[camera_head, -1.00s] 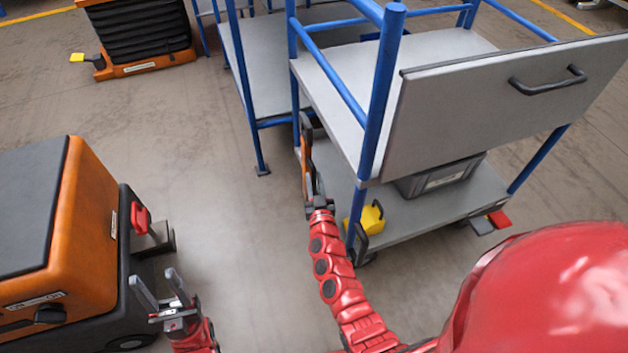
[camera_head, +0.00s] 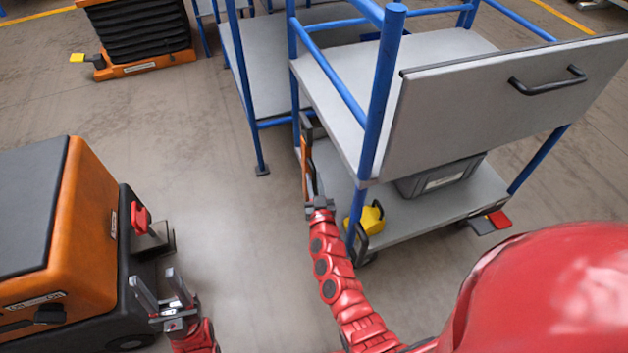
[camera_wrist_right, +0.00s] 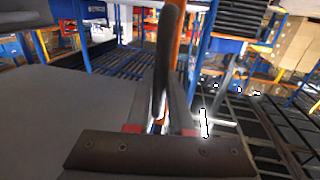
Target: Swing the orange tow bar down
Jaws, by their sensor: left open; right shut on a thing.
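The orange tow bar (camera_head: 306,158) stands about upright at the left end of the blue and grey trolley (camera_head: 330,85) in the head view. Its dark handle (camera_wrist_right: 167,60) and a strip of its orange shaft (camera_wrist_right: 177,48) show in the right wrist view. My right gripper (camera_head: 314,182) is shut on the tow bar, with the dark handle between its fingers (camera_wrist_right: 160,118). The fingers hide part of the bar, and its lower end is hard to make out. My left gripper (camera_head: 160,280) is open and empty, low at the left.
An orange and black vehicle (camera_head: 85,215) with a red-topped hitch (camera_head: 140,217) stands left, close to my left gripper. A grey bin (camera_head: 437,177) and a yellow item (camera_head: 368,216) sit on the trolley's lower deck. Another trolley (camera_head: 265,75) stands behind. Floor between vehicle and trolley is clear.

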